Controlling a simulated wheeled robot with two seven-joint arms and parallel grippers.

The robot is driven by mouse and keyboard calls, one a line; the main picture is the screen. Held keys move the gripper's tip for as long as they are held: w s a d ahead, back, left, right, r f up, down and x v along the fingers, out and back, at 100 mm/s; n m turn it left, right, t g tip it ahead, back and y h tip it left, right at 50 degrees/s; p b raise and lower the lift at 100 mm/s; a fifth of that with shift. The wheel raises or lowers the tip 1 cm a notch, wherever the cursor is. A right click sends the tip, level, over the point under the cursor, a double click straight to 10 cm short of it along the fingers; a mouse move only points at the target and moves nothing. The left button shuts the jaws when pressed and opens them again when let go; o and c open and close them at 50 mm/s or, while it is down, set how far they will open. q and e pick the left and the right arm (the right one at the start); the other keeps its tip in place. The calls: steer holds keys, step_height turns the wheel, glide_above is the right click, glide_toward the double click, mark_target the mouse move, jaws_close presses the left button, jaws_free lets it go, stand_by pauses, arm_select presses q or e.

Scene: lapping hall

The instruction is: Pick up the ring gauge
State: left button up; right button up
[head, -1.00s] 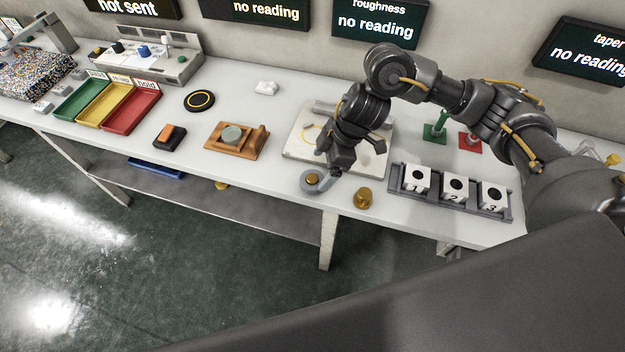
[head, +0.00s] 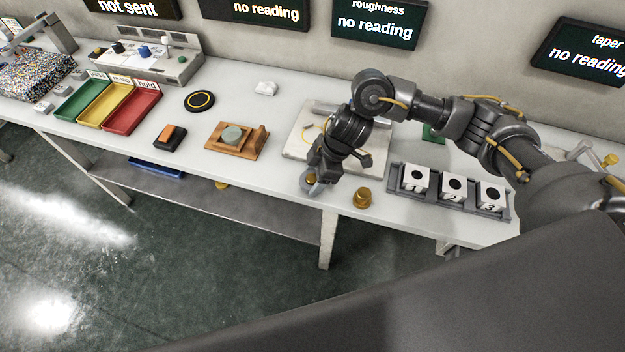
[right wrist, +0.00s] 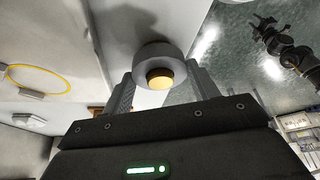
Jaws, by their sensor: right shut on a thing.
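The ring gauge (right wrist: 146,54) is a thick grey ring with a brass-coloured round piece (right wrist: 160,77) in its middle. My right gripper (right wrist: 160,72) has one finger on each side of it in the right wrist view and is shut on it. In the head view the right gripper (head: 314,180) points down at the table's front edge, and the ring gauge (head: 309,188) is partly hidden under it. Whether it touches the table is unclear. A dark arm (right wrist: 287,48), apparently my left, shows over the floor in the right wrist view; its jaw state is unclear.
A brass knob (head: 362,198) stands just right of the gripper. A rack (head: 508,212) with numbered white blocks is further right. A pale plate (head: 296,147) lies behind, partly hidden by my arm. A wooden stand (head: 250,150) is to the left, with clear table between.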

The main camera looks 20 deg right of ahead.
steer(key=shift+c, duration=1.3)
steer(key=shift+r, duration=0.1)
steer(key=shift+r, duration=0.5)
step_height(320, 180, up, 2)
steer(key=shift+r, duration=0.2)
steer(key=s+d+r+p, duration=0.2)
steer(key=s+r, duration=0.2)
steer(key=s, duration=0.2)
steer(key=s+d+r+p, duration=0.2)
steer(key=s+r, duration=0.3)
steer(key=s, duration=0.2)
steer(key=shift+s+d+r, duration=0.15)
steer(key=shift+d+r, duration=0.1)
